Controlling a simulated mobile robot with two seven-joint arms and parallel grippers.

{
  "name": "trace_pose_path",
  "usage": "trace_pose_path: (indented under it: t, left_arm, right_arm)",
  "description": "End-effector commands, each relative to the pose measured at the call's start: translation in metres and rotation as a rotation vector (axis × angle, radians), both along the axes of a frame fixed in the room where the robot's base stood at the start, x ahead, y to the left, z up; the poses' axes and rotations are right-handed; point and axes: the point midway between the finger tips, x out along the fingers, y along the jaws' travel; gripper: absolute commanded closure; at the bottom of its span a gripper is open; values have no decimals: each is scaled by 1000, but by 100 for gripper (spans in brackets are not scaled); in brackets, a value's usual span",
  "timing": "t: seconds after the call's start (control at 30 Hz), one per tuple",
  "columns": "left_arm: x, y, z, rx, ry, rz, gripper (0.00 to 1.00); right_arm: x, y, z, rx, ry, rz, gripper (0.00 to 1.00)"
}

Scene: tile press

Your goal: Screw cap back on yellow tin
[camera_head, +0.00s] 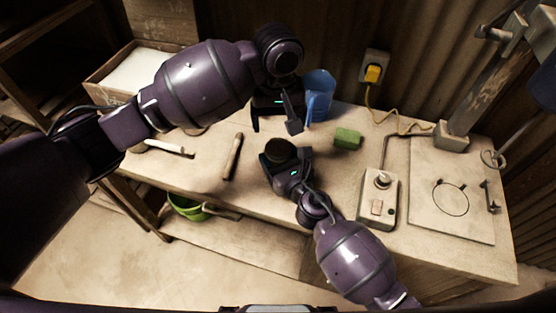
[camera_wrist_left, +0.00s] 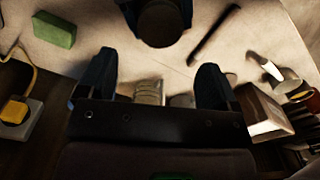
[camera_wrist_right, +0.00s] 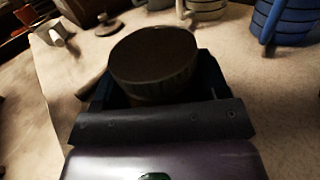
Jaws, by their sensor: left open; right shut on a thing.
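My right gripper (camera_head: 286,157) is shut on a round, dark-topped thing (camera_head: 279,150) over the middle of the bench. In the right wrist view this is a short upright cylinder (camera_wrist_right: 153,58) with a flat dark top and a dim brownish side, which looks like the tin. I cannot tell whether its top is the cap or an opening. In the left wrist view the round thing (camera_wrist_left: 161,22) is beyond my left fingertips. My left gripper (camera_head: 274,128) is open and empty, behind the round thing and apart from it. No separate cap can be made out with certainty.
A blue cup (camera_head: 319,92) stands close to my left gripper. A green block (camera_head: 347,138) lies to the right. A wooden stick (camera_head: 232,157) lies left of my right gripper. A switch box (camera_head: 377,200) and a board (camera_head: 455,220) fill the right side. A small knobbed lid (camera_wrist_right: 109,26) shows in the right wrist view.

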Motion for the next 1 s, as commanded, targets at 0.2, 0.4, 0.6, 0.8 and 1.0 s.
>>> trace_pose_path:
  t: [0.2,0.4,0.6,0.8,1.0]
  left_arm:
    - [0,0,2,1,1,0,15]
    - [0,1,0,1,1,1,15]
    - [0,1,-17,3,2,1,15]
    - [0,1,-46,2,2,2,15]
    - [0,0,-68,1,2,0,15]
  right_arm:
    - [0,0,0,0,0,0,99]
    - [0,0,0,0,0,0,99]
    - [0,0,0,0,0,0,99]
    - [0,0,0,0,0,0,99]
    - [0,0,0,0,0,0,99]
